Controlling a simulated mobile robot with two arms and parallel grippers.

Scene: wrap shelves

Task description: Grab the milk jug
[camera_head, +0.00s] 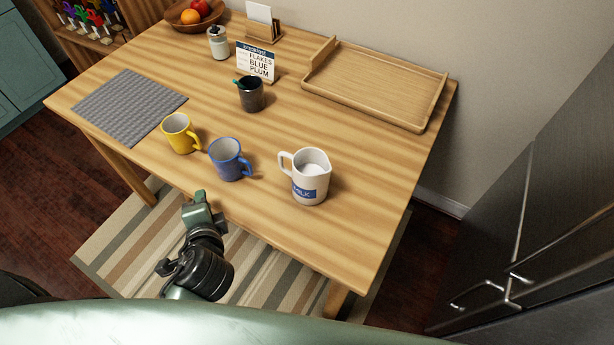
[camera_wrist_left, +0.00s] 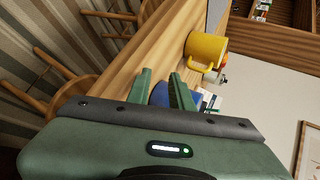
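The milk jug (camera_head: 308,168) is a white jug with a blue label and a handle on its left side. It stands upright on the wooden table near the front edge. My left gripper (camera_head: 203,208) is at the front edge of the table, left of the jug and apart from it, below the blue mug. In the left wrist view its two fingers (camera_wrist_left: 161,76) are spread with a gap between them, and nothing is held. The jug cannot be made out in the left wrist view. My right gripper is not in view.
A blue mug (camera_head: 229,160) stands left of the jug, with a yellow mug (camera_head: 180,134) farther left. A dark cup (camera_head: 251,95), a breakfast sign (camera_head: 256,62) and a wooden tray (camera_head: 372,88) are behind. The table right of the jug is clear.

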